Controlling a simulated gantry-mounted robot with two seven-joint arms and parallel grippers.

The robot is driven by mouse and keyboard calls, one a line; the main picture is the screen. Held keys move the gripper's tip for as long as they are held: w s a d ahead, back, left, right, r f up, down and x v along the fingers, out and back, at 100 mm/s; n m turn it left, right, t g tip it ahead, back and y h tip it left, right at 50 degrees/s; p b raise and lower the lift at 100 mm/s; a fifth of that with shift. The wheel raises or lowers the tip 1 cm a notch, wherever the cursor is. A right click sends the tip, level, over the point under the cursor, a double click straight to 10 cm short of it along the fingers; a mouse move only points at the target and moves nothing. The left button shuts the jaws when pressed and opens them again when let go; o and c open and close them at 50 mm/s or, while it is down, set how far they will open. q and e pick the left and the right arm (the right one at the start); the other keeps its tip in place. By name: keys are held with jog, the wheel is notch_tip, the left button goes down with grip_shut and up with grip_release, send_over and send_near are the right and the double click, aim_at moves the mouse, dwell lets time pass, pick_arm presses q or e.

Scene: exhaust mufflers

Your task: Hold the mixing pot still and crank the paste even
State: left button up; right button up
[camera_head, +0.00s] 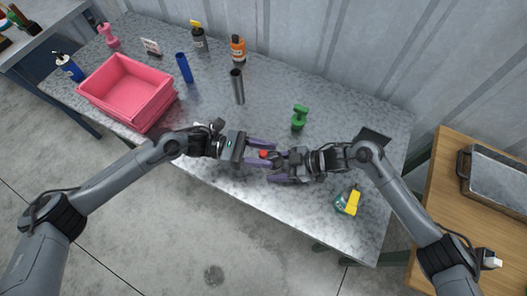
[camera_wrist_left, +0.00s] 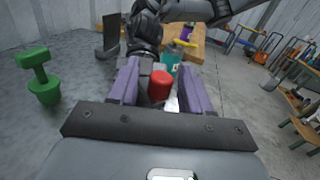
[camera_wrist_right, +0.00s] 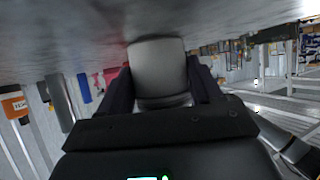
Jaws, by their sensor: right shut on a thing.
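The mixing pot appears to be the grey metal body (camera_wrist_right: 158,72) between my right gripper's fingers in the right wrist view. My right gripper (camera_head: 277,168) is shut on it, close above the table's front edge. A red knob (camera_wrist_left: 160,84), likely the crank's handle, shows in front of grey metal in the left wrist view and as a red spot in the head view (camera_head: 264,154). My left gripper (camera_head: 265,152) is open, with its purple fingers on either side of the red knob and gaps visible. The paste is hidden, and the crank arm cannot be made out.
Stacked pink crates (camera_head: 152,112) stand at the table's left. A blue cylinder (camera_head: 184,67), a dark cylinder (camera_head: 238,86), an orange bottle (camera_head: 238,50) and a green object (camera_head: 300,117) stand behind the grippers. A teal-and-yellow bottle (camera_head: 348,201) is at right. The centre-left tabletop is clear.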

pick_arm(q)
jog(key=w+a, duration=0.1)
jog(key=a, duration=1.1)
jog(key=shift+d, duration=0.1)
dwell(0.4)
jog(key=shift+s+d+n+t+y, duration=1.3)
jog(key=shift+s+n+t, duration=2.1)
jog(key=shift+t, duration=2)
jog(key=x, duration=1.1)
jog(key=shift+w, duration=0.15)
jog(key=shift+a, duration=0.1)
jog(key=shift+c, duration=0.3)
